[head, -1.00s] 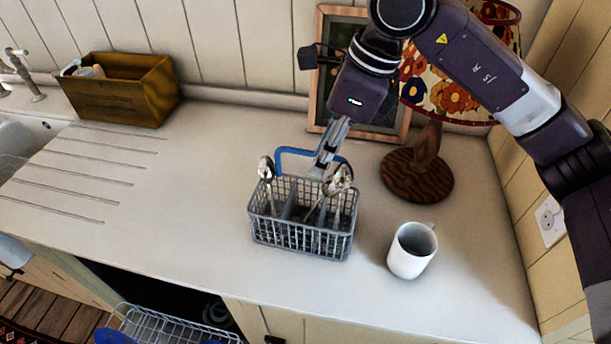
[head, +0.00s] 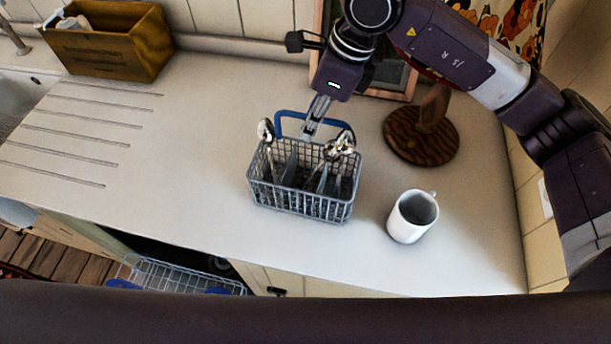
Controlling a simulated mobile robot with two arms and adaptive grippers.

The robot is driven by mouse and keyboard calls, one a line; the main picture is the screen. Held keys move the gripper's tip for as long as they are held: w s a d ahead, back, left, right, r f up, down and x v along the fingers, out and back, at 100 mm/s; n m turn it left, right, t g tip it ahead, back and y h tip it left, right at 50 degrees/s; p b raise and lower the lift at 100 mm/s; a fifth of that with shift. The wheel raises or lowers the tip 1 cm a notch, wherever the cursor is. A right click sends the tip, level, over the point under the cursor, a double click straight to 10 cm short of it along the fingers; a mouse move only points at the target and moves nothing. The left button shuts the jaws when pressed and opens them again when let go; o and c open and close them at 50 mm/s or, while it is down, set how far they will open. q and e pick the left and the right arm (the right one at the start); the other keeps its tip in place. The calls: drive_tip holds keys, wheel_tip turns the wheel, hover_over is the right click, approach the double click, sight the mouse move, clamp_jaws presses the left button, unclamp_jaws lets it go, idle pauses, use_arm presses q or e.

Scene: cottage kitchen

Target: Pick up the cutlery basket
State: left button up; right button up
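The cutlery basket (head: 300,203) is a grey wire basket with a blue arched handle (head: 290,115). It stands upright on the white worktop in the head view and holds several spoons and other cutlery. My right gripper (head: 310,130) comes down from above and behind, with its fingers at the middle of the handle. The fingers hide that part of the handle. They look close together, but I cannot tell whether they are closed on it. My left gripper is not in view.
A white mug (head: 412,217) stands close to the right of the basket. A wooden box (head: 110,45) stands back left. The ribbed worktop (head: 180,150) left of the basket is clear.

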sight(301, 140)
drive_tip(key=p+x, duration=0.2)
drive_tip(key=x, duration=0.1)
drive_tip(key=shift+a+f, duration=0.1)
drive_tip(key=shift+f, duration=0.05)
drive_tip(key=shift+a+f, duration=0.1)
drive_tip(key=shift+f, duration=0.25)
drive_tip(key=shift+w+f, duration=0.15)
drive_tip(key=shift+f+b, duration=0.25)
drive_tip(key=shift+b, duration=0.4)
clamp_jaws()
idle(0.5)
